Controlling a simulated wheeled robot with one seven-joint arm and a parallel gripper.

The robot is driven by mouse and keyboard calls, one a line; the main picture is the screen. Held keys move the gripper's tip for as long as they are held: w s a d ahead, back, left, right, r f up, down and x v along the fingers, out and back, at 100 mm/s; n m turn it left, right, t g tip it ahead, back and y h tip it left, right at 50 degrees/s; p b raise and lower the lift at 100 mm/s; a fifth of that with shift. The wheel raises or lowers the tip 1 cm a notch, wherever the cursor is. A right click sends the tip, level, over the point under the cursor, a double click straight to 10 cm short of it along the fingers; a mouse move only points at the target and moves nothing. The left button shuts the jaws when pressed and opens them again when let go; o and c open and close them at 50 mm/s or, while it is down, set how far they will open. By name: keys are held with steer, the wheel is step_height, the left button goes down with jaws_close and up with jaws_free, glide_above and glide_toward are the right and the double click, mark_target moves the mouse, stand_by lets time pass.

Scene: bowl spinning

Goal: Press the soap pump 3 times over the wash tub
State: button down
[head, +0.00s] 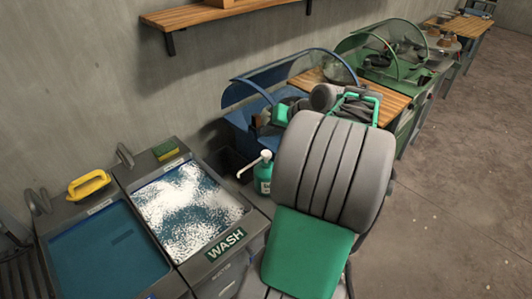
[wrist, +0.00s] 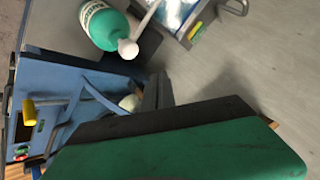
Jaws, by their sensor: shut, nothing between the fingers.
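The soap bottle (head: 263,178) is teal with a pale label and a white pump head (head: 266,155). It stands at the right edge of the wash tub (head: 240,210), with its spout pointing left towards the tub. The tub is full of white foam on blue water and carries a WASH sign. In the wrist view the bottle (wrist: 103,27) and its round white pump top (wrist: 128,48) show at the upper left. My gripper (wrist: 158,78) is shut and empty, apart from the pump. My arm covers much of the head view's middle, so the fingertips are hard to make out there.
A second tub (head: 110,250) with plain blue water lies left of the wash tub. A blue hooded machine (head: 240,105) stands behind the bottle. A wooden shelf (head: 210,14) hangs on the wall.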

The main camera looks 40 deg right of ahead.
stand_by(0.8)
step_height(320, 180, up, 4)
steer(key=shift+f+b, duration=0.1)
steer(key=shift+b, duration=1)
steer(key=b, duration=0.7)
glide_above(269, 154)
step_height(269, 154, down, 7)
steer(key=shift+a+f, duration=0.1)
steer(key=shift+f+b, duration=0.55)
steer(key=shift+f, duration=0.25)
steer(key=shift+f, duration=0.1)
steer(key=shift+f, duration=0.3)
